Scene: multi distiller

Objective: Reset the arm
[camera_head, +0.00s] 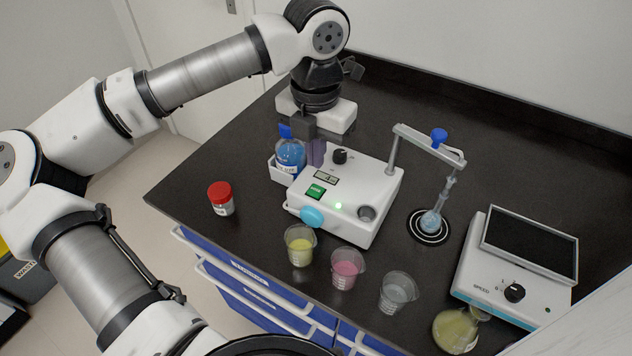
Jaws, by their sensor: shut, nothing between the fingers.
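My arm reaches in from the left, and my gripper (315,153) points down just behind the white distiller unit (375,190). Its fingers are shut with nothing between them. The fingertips are partly hidden near the unit's back left edge. I cannot tell whether the fingers touch the flask or the unit. The unit has a black knob, a green button, a lit green lamp and a light-blue round knob at its front left.
A red-lidded jar (221,198) stands at the left. Beakers with yellow (300,246), pink (346,269) and clear (397,292) contents line the front edge. The back right counter is clear.

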